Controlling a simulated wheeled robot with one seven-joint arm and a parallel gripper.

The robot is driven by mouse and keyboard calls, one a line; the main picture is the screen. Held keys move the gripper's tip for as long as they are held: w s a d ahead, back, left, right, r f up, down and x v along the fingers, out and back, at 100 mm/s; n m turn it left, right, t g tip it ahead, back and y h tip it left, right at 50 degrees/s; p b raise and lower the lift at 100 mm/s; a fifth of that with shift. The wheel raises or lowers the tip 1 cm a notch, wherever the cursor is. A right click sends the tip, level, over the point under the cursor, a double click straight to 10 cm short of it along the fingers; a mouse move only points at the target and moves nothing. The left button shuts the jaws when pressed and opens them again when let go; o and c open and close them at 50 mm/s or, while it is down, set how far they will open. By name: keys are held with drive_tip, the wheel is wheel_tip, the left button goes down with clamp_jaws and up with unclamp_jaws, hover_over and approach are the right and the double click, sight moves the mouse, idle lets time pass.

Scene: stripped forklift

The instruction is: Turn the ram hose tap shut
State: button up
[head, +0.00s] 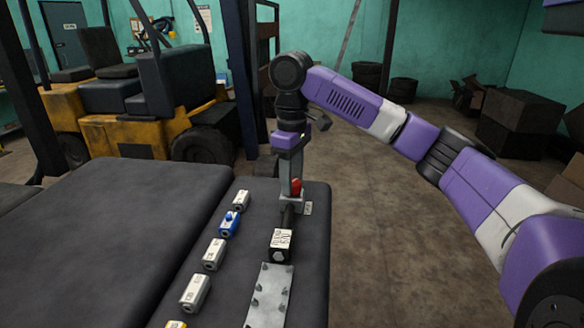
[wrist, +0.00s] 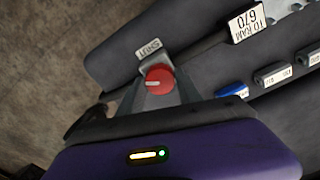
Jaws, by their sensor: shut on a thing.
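The ram hose tap has a round red knob (wrist: 159,80) with a pale line on its face; the line lies roughly level in the wrist view. A small "SHUT" label (wrist: 148,49) is just beyond the knob, off that line. In the head view the red tap (head: 297,185) stands at the far right of the dark bench top. My gripper (head: 291,188) points straight down over the tap. In the wrist view the fingers of my gripper (wrist: 157,88) are on both sides of the knob, shut on it. The fingers partly hide the tap body.
A dark hose (head: 287,216) runs from the tap to a block marked "TO RAM 670" (head: 281,245). A metal plate (head: 268,295) with pegs lies nearer. Several labelled blocks, one blue (head: 229,223), line the left. A yellow forklift (head: 140,125) stands behind.

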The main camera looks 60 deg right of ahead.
drive_tip(key=m+p, duration=0.2)
drive_tip(key=p, duration=0.1)
drive_tip(key=shift+r+m+p, duration=0.3)
drive_tip(key=shift+r+m, duration=0.05)
drive_tip(key=shift+m, duration=0.05)
drive_tip(key=m+p, duration=0.2)
drive_tip(key=shift+f+m, duration=0.15)
drive_tip(key=shift+m, duration=0.25)
drive_tip(key=m, duration=0.3)
drive_tip(key=shift+f, duration=0.15)
drive_tip(key=shift+m, duration=1.9)
drive_tip(key=o, duration=1.4)
drive_tip(key=shift+c, duration=0.2)
drive_tip(key=shift+r, duration=3.9)
